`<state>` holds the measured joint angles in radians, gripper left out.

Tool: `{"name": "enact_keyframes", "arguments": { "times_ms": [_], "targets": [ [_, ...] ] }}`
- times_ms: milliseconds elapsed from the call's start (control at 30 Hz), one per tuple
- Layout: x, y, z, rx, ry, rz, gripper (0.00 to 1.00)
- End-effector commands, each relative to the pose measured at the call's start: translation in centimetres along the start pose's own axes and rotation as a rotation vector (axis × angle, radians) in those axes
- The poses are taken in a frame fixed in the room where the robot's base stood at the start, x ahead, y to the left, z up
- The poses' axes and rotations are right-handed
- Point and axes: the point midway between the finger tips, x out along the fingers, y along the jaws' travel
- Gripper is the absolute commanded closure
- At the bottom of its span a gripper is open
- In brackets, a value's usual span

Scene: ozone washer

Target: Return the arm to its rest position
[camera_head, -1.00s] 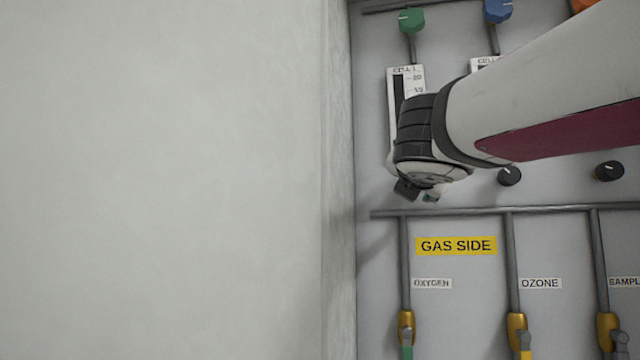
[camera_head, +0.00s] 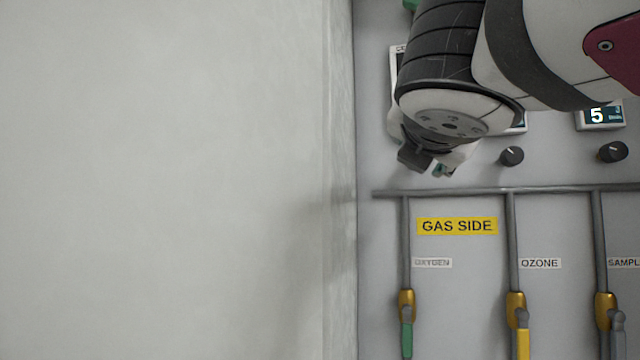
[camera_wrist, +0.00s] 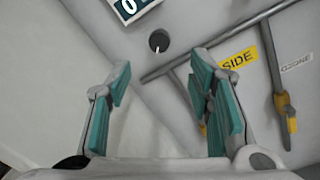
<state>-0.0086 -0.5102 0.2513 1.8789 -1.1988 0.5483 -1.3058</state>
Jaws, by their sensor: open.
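My arm reaches in from the upper right of the head view, in front of the panel (camera_head: 470,290). My gripper (camera_head: 430,170) hangs below the wrist, above the yellow GAS SIDE label (camera_head: 457,226). In the wrist view my gripper (camera_wrist: 158,95) has its two teal-padded fingers spread wide apart, with nothing between them. The fingers appear apart from the panel.
A plain pale wall (camera_head: 160,180) fills the left side, close to my gripper. A grey horizontal pipe (camera_head: 560,189) feeds several vertical pipes with brass valves (camera_head: 516,305).

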Motion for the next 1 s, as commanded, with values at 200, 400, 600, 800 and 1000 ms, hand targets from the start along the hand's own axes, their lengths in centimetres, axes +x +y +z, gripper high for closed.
{"name": "enact_keyframes", "arguments": {
  "times_ms": [200, 400, 600, 800, 1000],
  "targets": [
    [0.0, -0.3, -0.1, 0.013, 0.004, -0.007, 0.53],
    [-0.5, -6.3, -3.4, 0.311, 0.078, -0.167, 0.53],
    [-4.1, -17.0, -10.9, 0.903, 0.140, -0.538, 0.53],
    [-11.0, -25.1, -19.4, 1.474, 0.079, -0.988, 0.53],
    [-17.7, -28.4, -25.8, 1.858, -0.062, -1.380, 0.53]
  ]
}}
